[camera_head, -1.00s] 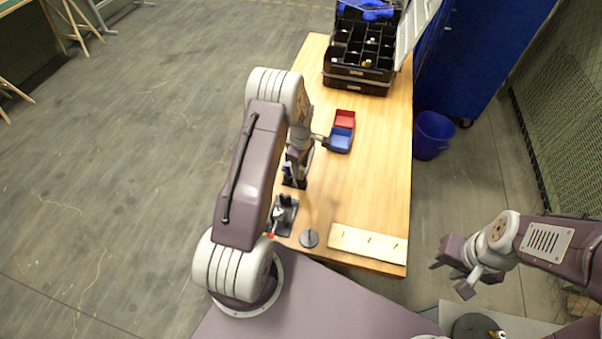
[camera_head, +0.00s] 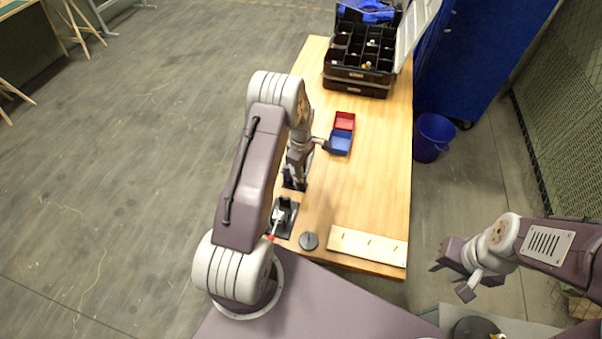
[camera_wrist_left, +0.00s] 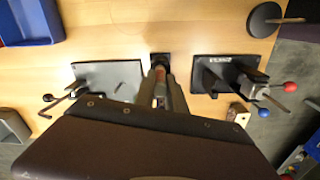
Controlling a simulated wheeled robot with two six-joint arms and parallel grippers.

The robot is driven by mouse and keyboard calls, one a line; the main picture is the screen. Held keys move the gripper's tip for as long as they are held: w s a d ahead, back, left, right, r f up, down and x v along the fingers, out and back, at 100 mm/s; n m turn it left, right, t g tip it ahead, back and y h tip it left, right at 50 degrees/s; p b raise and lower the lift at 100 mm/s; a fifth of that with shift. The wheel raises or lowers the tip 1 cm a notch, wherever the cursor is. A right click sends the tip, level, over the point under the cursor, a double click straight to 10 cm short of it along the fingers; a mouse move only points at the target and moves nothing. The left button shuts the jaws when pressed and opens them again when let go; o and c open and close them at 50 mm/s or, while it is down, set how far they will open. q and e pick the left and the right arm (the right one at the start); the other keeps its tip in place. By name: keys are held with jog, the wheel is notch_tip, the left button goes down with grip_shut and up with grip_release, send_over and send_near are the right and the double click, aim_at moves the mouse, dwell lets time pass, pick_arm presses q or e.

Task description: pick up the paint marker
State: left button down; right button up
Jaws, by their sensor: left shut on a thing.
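My left gripper (camera_head: 294,178) reaches down over the near left edge of the wooden table (camera_head: 375,190). In the left wrist view its fingers (camera_wrist_left: 160,76) are closed around a slim upright thing with a reddish band, which looks like the paint marker (camera_wrist_left: 160,91). A small black holder (camera_wrist_left: 160,58) shows just beyond the fingertips; I cannot tell whether the marker is still in it. The fingers hide most of the marker. My right gripper (camera_head: 451,279) is open and empty, off the table's right side.
Dark plates with clamps stand on both sides of the left gripper, one at the left (camera_wrist_left: 108,78) and one at the right (camera_wrist_left: 226,72). A red bin (camera_head: 344,120), a blue bin (camera_head: 340,142), a black disc (camera_head: 309,241), a pale board (camera_head: 368,246) and an open toolbox (camera_head: 358,86) are on the table.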

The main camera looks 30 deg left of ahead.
pick_arm(q)
jog(key=r, duration=0.1)
jog(key=d+r, duration=0.1)
jog(key=r, duration=0.1)
jog(key=shift+s+b, duration=0.1)
jog(key=shift+b, duration=0.2)
jog(key=s+d+r+b, duration=0.1)
jog(key=s+d+r, duration=0.2)
jog(key=d+r, duration=0.3)
jog(key=d, duration=0.4)
jog(key=shift+s+r, duration=0.15)
jog(key=shift+r, duration=0.15)
jog(key=shift+d, duration=0.1)
